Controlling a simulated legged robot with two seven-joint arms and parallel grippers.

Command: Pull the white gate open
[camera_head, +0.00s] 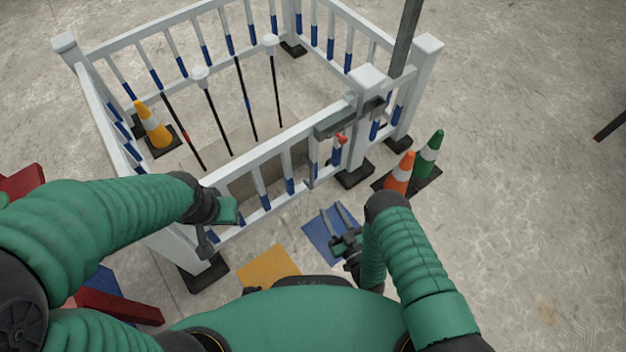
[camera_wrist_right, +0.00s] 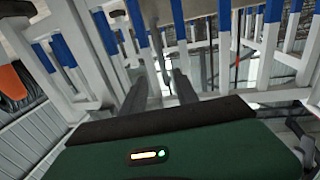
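The white gate (camera_head: 270,148) is the front side of a white fenced pen, with blue-banded bars, and looks closed in line with the posts. A grey latch bar (camera_head: 335,124) with a small red piece (camera_head: 341,139) sits at its right end by the white post (camera_head: 365,82). My right gripper (camera_head: 335,210) is open and empty in front of the gate's right part, below the latch. In the right wrist view its two fingers (camera_wrist_right: 160,90) are apart and point at the white bars. My left gripper (camera_head: 205,243) is by the gate's left end; its fingers are largely hidden.
An orange cone (camera_head: 399,173) and a green cone (camera_head: 428,156) stand on a dark base right of the gate. A yellow cone (camera_head: 153,128) and thin posts stand inside the pen. Blue and yellow mats (camera_head: 268,266) lie in front. Red beams (camera_head: 118,305) are at lower left.

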